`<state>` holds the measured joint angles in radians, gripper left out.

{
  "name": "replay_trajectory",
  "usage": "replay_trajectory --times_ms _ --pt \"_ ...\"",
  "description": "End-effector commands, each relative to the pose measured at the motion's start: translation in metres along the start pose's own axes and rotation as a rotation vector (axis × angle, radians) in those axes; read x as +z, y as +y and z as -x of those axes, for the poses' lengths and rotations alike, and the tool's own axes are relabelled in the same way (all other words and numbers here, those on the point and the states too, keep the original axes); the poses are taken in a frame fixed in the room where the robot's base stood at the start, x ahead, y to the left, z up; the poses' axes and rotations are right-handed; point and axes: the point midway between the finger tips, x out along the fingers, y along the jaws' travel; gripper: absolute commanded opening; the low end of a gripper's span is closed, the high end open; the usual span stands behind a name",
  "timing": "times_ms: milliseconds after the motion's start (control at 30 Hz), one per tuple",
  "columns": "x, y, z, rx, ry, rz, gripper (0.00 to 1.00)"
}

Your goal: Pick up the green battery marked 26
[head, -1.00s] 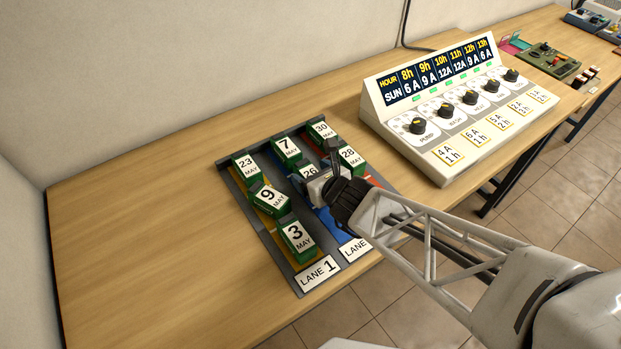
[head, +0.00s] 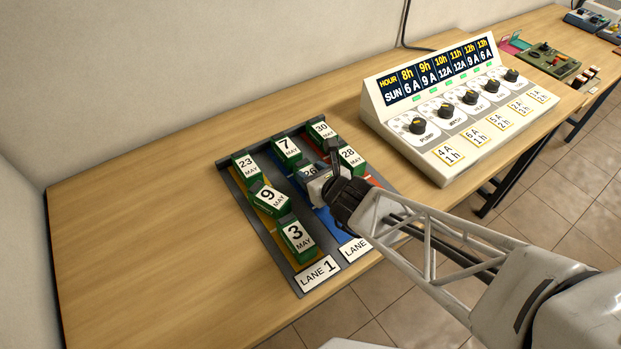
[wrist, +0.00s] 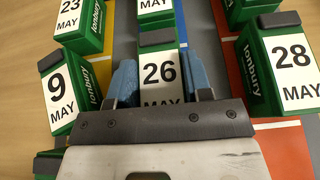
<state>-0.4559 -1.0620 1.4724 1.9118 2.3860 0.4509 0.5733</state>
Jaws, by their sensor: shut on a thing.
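The green battery marked 26 MAY (wrist: 160,75) stands in the middle lane of the rack, upper middle of the wrist view. In the head view its label (head: 310,171) shows just beyond my gripper, which hides the rest of it. My gripper (wrist: 162,84) is shut on this battery, with one blue-grey finger on each side of it. In the head view my gripper (head: 322,184) is over the middle lane. I cannot tell whether the battery is off the rack floor.
The rack (head: 262,229) also holds green batteries 23 (head: 246,166), 9 (head: 268,198), 3 (head: 297,239), 7 (head: 287,150), 30 (head: 321,131) and 28 (head: 350,158). Battery 28 stands close on the right. A control panel with knobs (head: 450,160) is to the right. The left tabletop is clear.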

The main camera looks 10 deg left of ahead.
Motion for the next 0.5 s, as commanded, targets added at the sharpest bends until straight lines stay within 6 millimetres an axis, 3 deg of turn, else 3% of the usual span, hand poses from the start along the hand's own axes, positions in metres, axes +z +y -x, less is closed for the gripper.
replay_trajectory --times_ms 500 --pt "0.0083 -0.0002 0.0028 0.0 -0.003 0.001 0.02"
